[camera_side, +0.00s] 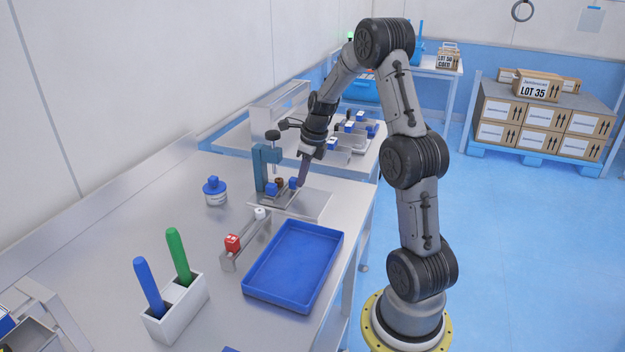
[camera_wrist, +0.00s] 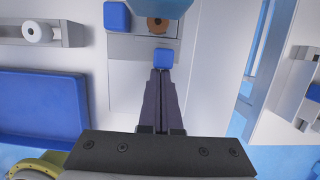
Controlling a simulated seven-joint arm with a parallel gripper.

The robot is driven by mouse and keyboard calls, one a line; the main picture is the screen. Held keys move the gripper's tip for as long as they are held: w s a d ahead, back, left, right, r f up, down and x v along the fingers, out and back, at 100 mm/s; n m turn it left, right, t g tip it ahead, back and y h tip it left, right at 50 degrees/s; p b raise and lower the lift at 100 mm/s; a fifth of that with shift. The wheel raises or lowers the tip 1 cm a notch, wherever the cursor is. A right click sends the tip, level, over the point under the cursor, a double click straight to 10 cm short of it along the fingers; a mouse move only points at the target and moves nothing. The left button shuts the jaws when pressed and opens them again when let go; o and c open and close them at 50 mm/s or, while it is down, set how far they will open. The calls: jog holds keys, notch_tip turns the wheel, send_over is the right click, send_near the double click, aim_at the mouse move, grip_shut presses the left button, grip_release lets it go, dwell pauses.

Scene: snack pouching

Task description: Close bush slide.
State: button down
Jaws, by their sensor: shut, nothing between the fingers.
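The bush slide is a small grey slide on the press fixture, with a blue block as its handle (camera_side: 293,183); the handle also shows in the wrist view (camera_wrist: 163,57). A copper-coloured bush (camera_side: 279,181) sits just beyond the handle, and shows as a ring in the wrist view (camera_wrist: 157,24). Another blue block (camera_side: 271,189) is beside it, at upper left in the wrist view (camera_wrist: 117,15). My gripper (camera_side: 301,183) is shut and empty, pointing down. Its fingertips (camera_wrist: 162,72) are right at the handle's near side; I cannot tell whether they touch.
The teal press column (camera_side: 260,170) stands close behind the slide.

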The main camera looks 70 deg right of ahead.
jog(key=shift+w, duration=0.6)
